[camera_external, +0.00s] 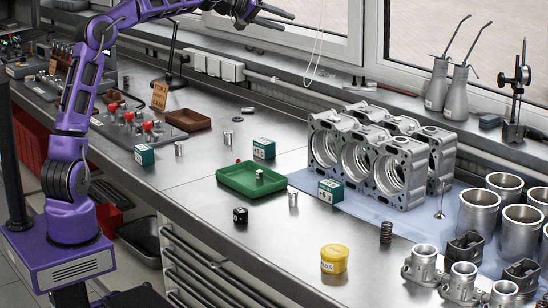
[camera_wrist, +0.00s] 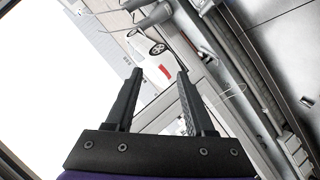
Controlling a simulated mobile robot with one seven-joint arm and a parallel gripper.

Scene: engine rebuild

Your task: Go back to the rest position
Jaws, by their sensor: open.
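My purple arm rises from its base at the left of the external view and reaches up and to the right. My gripper (camera_external: 280,17) is high above the bench at the top edge, in front of the window. In the wrist view my gripper (camera_wrist: 157,97) shows two black fingers spread apart with nothing between them. Past the fingers the wrist view shows the window and a white car (camera_wrist: 155,60) outside.
Below on the bench (camera_external: 200,200) are a green tray (camera_external: 232,181), a brown tray (camera_external: 190,121), a yellow tub (camera_external: 334,259), an engine block (camera_external: 375,160) and several metal cylinders. An angled lamp stand (camera_external: 172,55) and a hanging cord (camera_external: 318,45) are near the window.

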